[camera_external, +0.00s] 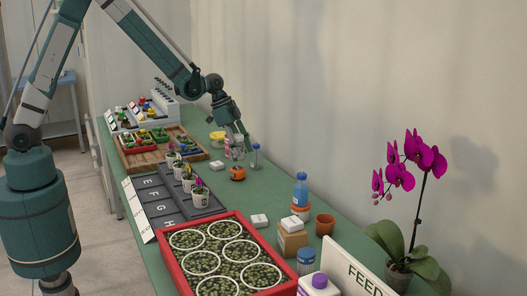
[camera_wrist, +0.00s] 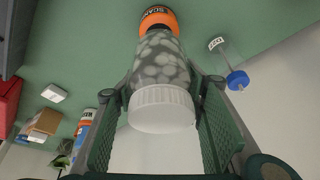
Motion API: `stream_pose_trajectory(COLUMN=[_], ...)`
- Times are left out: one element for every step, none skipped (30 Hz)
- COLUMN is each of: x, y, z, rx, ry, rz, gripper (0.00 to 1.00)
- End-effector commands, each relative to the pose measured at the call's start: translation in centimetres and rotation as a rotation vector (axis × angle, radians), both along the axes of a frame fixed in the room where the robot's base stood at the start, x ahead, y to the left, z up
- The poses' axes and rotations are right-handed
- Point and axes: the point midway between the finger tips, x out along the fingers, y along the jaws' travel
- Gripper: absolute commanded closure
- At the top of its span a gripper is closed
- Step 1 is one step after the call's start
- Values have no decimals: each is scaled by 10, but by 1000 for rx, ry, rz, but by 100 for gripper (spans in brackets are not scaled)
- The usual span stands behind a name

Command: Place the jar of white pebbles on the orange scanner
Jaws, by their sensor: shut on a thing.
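The jar of white pebbles (camera_wrist: 160,62) is clear with a white ribbed lid (camera_wrist: 161,108). My gripper (camera_wrist: 162,122) is shut on it, with a green finger pad on each side. In the external view the jar (camera_external: 237,154) hangs upright below my gripper (camera_external: 237,145), partly hidden by the fingers. The orange scanner (camera_external: 237,174) sits on the green bench just below the jar, with what looks like a small gap between them. In the wrist view the scanner (camera_wrist: 159,17) shows beyond the jar's base, partly covered by it.
A clear tube with a blue cap (camera_external: 255,156) stands close right of the jar. A white box (camera_external: 217,165) lies left of the scanner. Potted seedlings (camera_external: 200,194) stand on a dark lettered tray nearer the camera. A red crate (camera_external: 243,218) fills the near bench.

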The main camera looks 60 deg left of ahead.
Motion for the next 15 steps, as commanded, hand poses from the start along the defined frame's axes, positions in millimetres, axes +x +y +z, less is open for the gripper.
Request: stream_pose_trajectory(x=[0, 0, 0, 0, 0, 0, 0, 0, 0, 0, 0, 0, 0, 0, 0], y=[0, 0, 0, 0, 0, 0, 0, 0, 0, 0, 0, 0, 0, 0, 0], z=[-2, -3, -6, -8, -11, -15, -18, -21, -25, -28, -30, -33, -35, -36, -37], rx=[0, 0, 0, 0, 0, 0, 0, 0, 0, 0, 0, 0, 0, 0, 0], ry=[0, 0, 0, 0, 0, 0, 0, 0, 0, 0, 0, 0, 0, 0, 0], rz=[0, 0, 0, 0, 0, 0, 0, 0, 0, 0, 0, 0, 0, 0, 0], gripper=[79, 79, 79, 79, 79, 79, 79, 79, 79, 79, 79, 79, 79, 79, 79])
